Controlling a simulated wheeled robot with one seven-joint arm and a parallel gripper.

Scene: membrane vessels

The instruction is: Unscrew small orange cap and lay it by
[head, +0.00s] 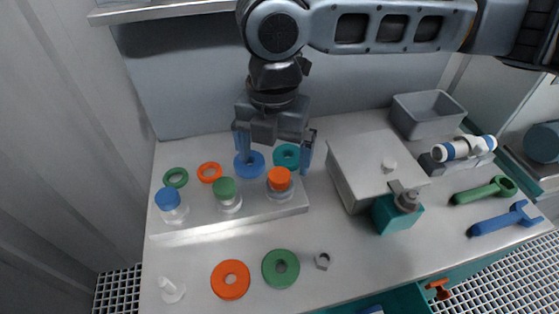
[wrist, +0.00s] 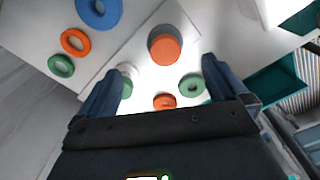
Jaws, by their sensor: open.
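The small orange cap (head: 279,178) sits on a clear vessel (head: 281,193) at the right end of a pale raised block (head: 240,211). In the wrist view the orange cap (wrist: 165,48) is a round disc, just beyond the gap between the fingers. My gripper (head: 273,156) points down above and behind the cap, open and empty, with a finger on either side. Its two dark blue fingers also show in the wrist view (wrist: 160,75). No contact with the cap is visible.
Vessels with green (head: 225,188) and blue (head: 168,199) caps stand left on the block. Rings lie behind; a large orange ring (head: 230,279) and green ring (head: 281,268) lie in front. A grey box (head: 365,170) and teal block (head: 393,218) stand right. Front table has free room.

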